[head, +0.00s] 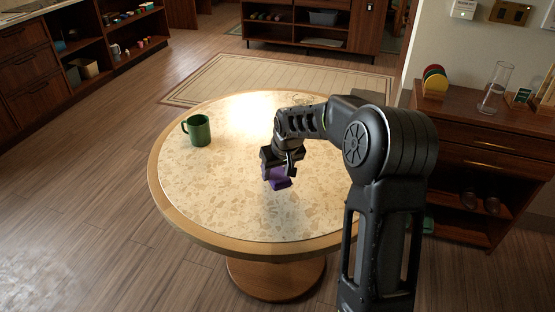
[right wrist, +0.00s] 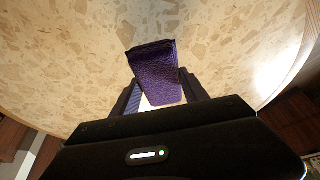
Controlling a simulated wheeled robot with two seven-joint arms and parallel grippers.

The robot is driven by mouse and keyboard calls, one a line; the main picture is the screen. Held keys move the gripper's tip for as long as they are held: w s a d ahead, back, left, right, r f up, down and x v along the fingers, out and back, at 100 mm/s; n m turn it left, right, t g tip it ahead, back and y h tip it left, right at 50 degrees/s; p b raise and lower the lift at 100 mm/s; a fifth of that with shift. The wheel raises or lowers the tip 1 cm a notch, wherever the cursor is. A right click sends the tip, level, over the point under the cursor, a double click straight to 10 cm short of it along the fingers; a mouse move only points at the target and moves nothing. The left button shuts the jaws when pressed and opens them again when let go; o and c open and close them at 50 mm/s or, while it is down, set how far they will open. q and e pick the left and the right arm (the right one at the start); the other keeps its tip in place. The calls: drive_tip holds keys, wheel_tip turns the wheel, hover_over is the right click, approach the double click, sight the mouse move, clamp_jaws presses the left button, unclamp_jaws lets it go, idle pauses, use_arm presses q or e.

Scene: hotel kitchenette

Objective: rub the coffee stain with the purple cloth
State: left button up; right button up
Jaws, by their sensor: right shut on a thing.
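The purple cloth (head: 280,182) is held at the round table (head: 225,215), near the middle of its top. It also shows in the right wrist view (right wrist: 155,72), upright between the fingers. My right gripper (head: 278,172) is shut on the cloth; the wrist view shows its fingers (right wrist: 158,95) on both sides of it. I cannot tell whether the cloth touches the tabletop. My left gripper is not in view.
A green mug (head: 197,130) stands upright on the table's left side. A wooden cabinet (head: 485,150) with a glass vase (head: 496,88) and colored discs (head: 434,82) stands at the right. Shelves line the back and left.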

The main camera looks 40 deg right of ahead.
drive_tip(key=shift+r+p, duration=0.7)
drive_tip(key=shift+r, duration=0.7)
